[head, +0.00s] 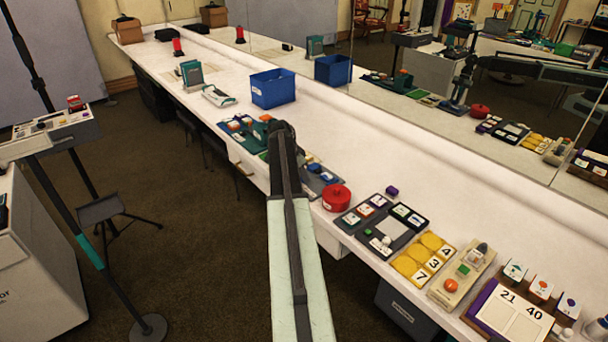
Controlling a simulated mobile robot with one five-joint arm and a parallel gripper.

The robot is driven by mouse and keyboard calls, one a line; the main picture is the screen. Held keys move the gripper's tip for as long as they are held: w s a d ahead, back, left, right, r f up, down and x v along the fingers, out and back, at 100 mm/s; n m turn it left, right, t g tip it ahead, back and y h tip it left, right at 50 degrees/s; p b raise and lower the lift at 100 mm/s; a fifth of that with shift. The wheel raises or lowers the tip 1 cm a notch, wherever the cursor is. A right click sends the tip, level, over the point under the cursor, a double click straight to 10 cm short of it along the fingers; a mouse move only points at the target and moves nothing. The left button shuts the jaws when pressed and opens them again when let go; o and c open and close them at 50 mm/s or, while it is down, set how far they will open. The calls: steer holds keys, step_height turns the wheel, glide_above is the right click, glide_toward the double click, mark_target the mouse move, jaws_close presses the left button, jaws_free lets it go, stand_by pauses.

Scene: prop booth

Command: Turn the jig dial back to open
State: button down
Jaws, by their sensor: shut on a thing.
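My arm reaches up the middle of the head view, its far end over the bench. It hides my gripper from direct sight. In the mirror, the reflection of my gripper (453,105) points down at the bench, beside the reflected red roll. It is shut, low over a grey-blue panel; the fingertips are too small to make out. The panel (318,180) shows partly beside my arm, with blue parts on it. The jig dial is not clearly visible, and its setting cannot be read. A teal board (240,130) with orange and white parts lies left of my arm.
A red roll (336,197) stands close right of the panel. Keypads and a yellow number board (423,257) fill the bench further right. A blue bin (273,89) stands behind. A mirror runs along the bench's back. Bare bench lies between the props and the mirror.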

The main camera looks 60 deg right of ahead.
steer(key=shift+s, duration=0.4)
steer(key=c, duration=1.1)
jaws_free()
steer(key=shift+w, duration=0.1)
steer(key=p+v, duration=0.7)
steer(key=shift+r, duration=0.35)
steer(key=shift+w+a, duration=0.1)
